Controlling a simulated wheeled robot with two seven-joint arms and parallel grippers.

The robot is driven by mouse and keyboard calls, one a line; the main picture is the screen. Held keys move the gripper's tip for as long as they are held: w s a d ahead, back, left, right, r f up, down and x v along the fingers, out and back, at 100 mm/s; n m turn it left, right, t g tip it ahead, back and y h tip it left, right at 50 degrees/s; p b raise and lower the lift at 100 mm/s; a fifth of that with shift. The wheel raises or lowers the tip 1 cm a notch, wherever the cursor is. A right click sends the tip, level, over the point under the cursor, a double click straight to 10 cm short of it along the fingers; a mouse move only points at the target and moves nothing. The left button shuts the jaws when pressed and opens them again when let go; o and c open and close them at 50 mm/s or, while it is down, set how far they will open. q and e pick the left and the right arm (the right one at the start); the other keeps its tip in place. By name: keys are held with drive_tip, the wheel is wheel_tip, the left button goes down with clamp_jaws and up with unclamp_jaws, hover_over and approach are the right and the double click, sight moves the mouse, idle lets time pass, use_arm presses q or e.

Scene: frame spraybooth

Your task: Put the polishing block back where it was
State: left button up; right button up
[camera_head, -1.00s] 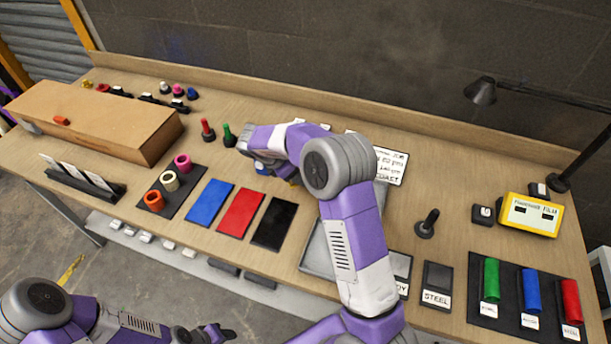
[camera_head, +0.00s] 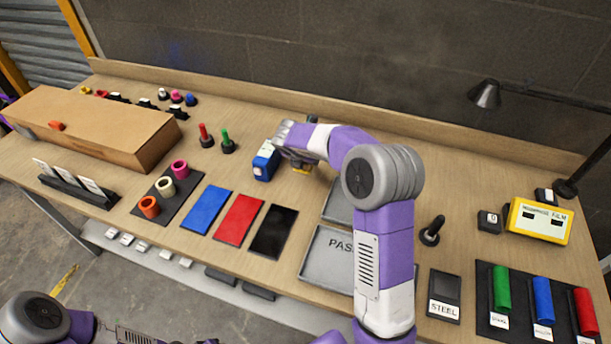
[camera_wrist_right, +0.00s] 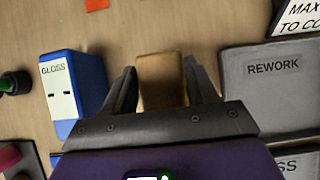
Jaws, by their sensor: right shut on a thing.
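The polishing block appears to be the tan block (camera_wrist_right: 161,85) between the fingers of my right gripper (camera_wrist_right: 160,72) in the right wrist view. In the head view, my right gripper (camera_head: 294,160) is over the middle of the bench, with a small yellowish part of the block (camera_head: 302,171) showing below it. The gripper is shut on the block. I cannot tell whether the block touches the bench. My left arm is at the bottom left of the head view; its fingers are cut off or too unclear to judge.
A blue and white gloss meter (camera_wrist_right: 78,90) stands close left of the right gripper, also in the head view (camera_head: 265,160). The grey REWORK tray (camera_wrist_right: 270,92) is close on the right. The PASS tray (camera_head: 326,266) and black mat (camera_head: 272,232) lie nearer the front edge.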

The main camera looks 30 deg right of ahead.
sight(305, 179)
wheel_tip(305, 179, down, 6)
drive_tip(key=shift+f+b, duration=0.15)
drive_tip(key=shift+b, duration=0.8)
drive_tip(key=o, duration=1)
drive_tip(key=shift+a+r, duration=0.1)
drive_tip(key=shift+r, duration=0.25)
drive_tip(key=p+v, duration=0.2)
drive_tip(key=v, duration=0.9)
drive_tip(key=shift+s+a+r+p, duration=0.15)
drive_tip(key=shift+s+p, duration=0.1)
drive_tip(key=shift+p, duration=0.15)
